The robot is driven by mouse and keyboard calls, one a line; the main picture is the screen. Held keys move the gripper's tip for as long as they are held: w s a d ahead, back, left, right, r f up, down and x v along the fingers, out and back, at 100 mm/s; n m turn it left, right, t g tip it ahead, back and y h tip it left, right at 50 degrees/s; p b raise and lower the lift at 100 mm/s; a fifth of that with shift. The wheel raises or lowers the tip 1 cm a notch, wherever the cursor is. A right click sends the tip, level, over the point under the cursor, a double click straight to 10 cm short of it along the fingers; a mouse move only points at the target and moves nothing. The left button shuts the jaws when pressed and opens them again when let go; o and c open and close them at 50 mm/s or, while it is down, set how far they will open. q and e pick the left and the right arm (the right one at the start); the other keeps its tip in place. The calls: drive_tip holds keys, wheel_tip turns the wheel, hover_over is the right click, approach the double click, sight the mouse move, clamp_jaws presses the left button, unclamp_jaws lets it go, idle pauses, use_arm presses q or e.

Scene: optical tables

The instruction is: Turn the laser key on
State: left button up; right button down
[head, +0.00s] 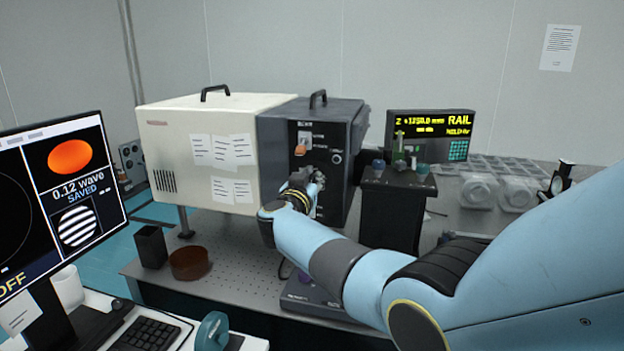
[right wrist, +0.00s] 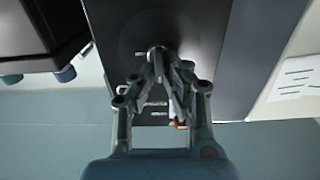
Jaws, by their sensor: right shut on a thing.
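The dark grey laser box (head: 354,113) has a black control panel with an orange switch (head: 302,149) and small white labels. My right gripper (head: 304,190) is at the lower part of this panel, covering that part in the head view. In the right wrist view my right gripper (right wrist: 158,56) has its fingertips together against the dark panel face (right wrist: 205,25). It is shut on the laser key, which is mostly hidden between the fingertips; how far it is turned cannot be told. My left gripper is not in view.
A cream box (head: 180,125) with notes adjoins the laser box on the left. A black stand (head: 392,215) with knobs is close on the right, before a display (head: 432,130) with yellow text. A monitor (head: 60,200) at the left shows "OFF". A brown dish (head: 190,263) sits on the table.

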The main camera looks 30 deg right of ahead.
drive_tip(key=shift+m, duration=0.3)
drive_tip(key=m, duration=0.3)
drive_tip(key=shift+s+d+m, duration=0.2)
drive_tip(key=shift+m, duration=0.1)
drive_tip(key=shift+s+d+f+m+b, duration=0.1)
drive_tip(key=shift+f+m+b, duration=0.35)
drive_tip(key=shift+m, duration=1.8)
drive_tip(key=shift+s+d+f+m+b, duration=0.15)
drive_tip(key=shift+m+b, duration=0.65)
drive_tip(key=shift+m, duration=1.5)
drive_tip(key=shift+s+f+m+b, duration=0.1)
drive_tip(key=shift+f+m+b, duration=0.35)
drive_tip(key=shift+m, duration=1.8)
drive_tip(key=shift+r, duration=0.2)
drive_tip(key=c, duration=1.4)
unclamp_jaws()
drive_tip(key=shift+r, duration=0.1)
drive_tip(key=shift+c, duration=0.2)
